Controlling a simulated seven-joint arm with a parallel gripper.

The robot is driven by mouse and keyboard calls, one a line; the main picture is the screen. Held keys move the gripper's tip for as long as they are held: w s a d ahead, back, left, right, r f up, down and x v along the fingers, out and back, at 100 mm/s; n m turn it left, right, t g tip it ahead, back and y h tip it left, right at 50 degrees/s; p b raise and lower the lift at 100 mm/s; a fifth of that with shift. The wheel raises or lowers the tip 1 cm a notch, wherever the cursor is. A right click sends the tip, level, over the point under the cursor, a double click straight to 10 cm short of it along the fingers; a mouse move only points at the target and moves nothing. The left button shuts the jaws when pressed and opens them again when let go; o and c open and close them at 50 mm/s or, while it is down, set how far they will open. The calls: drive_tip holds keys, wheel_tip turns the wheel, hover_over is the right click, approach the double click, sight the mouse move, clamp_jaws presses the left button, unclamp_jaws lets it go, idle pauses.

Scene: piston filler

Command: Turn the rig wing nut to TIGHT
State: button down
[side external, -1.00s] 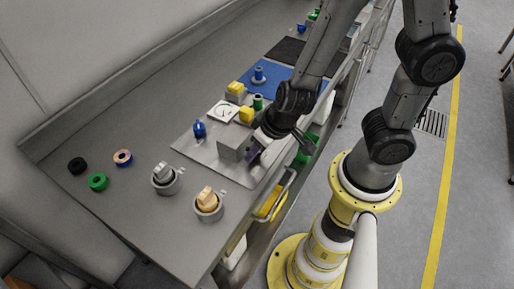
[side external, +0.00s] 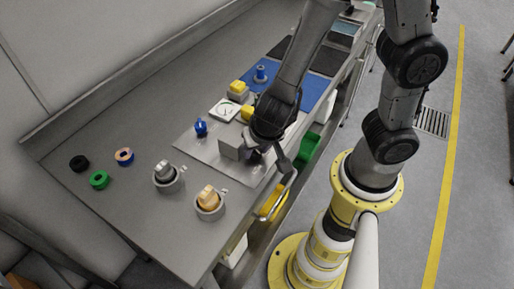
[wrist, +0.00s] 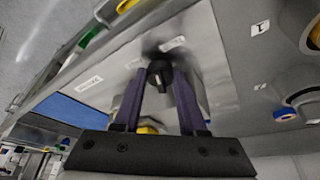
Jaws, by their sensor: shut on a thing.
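The rig is a grey metal block (side external: 231,149) on a light plate in the side view. The wing nut (wrist: 160,74) is a small dark piece on the block's face in the wrist view. My gripper (wrist: 158,88) is shut on the wing nut, with one purple finger on each side of it. In the side view my gripper (side external: 258,152) is at the block's right side and the wing nut is hidden. White labels (wrist: 172,43) and (wrist: 89,84) lie on the plate near the nut; their text is too small to read surely.
A blue valve (side external: 200,128), a gauge (side external: 224,109) and yellow-topped parts (side external: 238,88) stand behind the block. Two knobbed cups (side external: 167,178) and several rings (side external: 99,180) are on the bench at left. A yellow handle (side external: 273,203) is at the bench's front edge.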

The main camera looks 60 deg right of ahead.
idle(0.3)
drive_tip(key=c, duration=0.8)
unclamp_jaws()
drive_tip(key=shift+o, duration=0.2)
